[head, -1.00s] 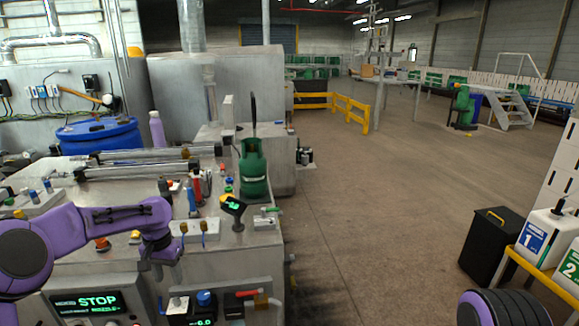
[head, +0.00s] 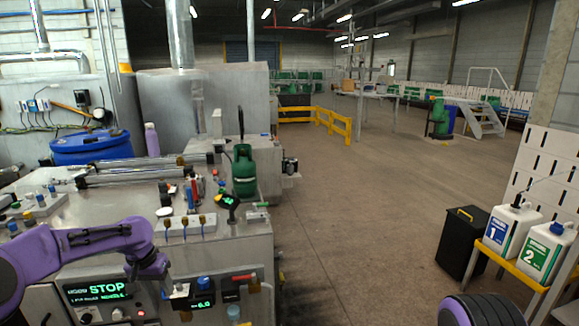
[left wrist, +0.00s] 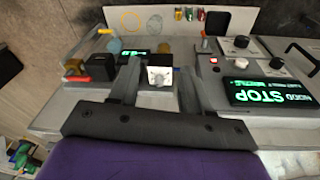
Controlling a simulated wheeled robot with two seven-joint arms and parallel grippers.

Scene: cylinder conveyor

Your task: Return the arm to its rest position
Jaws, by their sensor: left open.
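My left arm (head: 85,242), purple, comes in from the left of the head view, bent over the front of the steel workbench. Its left gripper (head: 152,293) hangs in front of the bench's control panel, beside the green STOP display (head: 96,291). In the left wrist view the gripper (left wrist: 158,80) has its two dark fingers apart, with nothing held. My right gripper is out of view; only a purple part of my right arm shows at the lower right.
A green gas cylinder (head: 244,171) stands on the bench (head: 240,245) near its right edge. A blue drum (head: 91,147) is behind. At right are a black bin (head: 461,242) and white containers 1 (head: 508,231) and 2 (head: 546,252) on a yellow-framed stand. The floor between is clear.

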